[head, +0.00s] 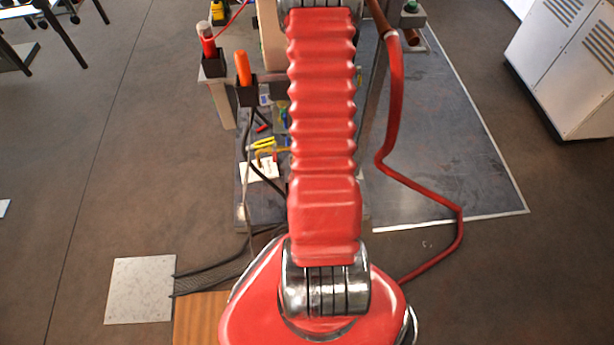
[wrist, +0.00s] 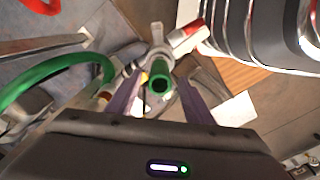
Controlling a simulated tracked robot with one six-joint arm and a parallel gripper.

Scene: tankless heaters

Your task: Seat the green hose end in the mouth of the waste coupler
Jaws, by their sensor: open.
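In the wrist view, a green round end with a dark centre (wrist: 160,84) faces the camera between my gripper's two purple fingers. It looks like the green hose end, but its link to the hose is not visible. My gripper (wrist: 159,76) is open, with the fingers apart on either side of it; I cannot tell whether either touches. A green hose (wrist: 55,68) curves in at the left and runs down toward an orange ring beside the left finger. I cannot pick out the waste coupler for sure. In the head view my arm hides the gripper.
In the head view, a red hose (head: 396,105) loops down to the right of my arm. An orange handle (head: 242,68) and a red handle (head: 207,40) stand in dark holders at left. A pale cabinet (head: 565,65) stands far right.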

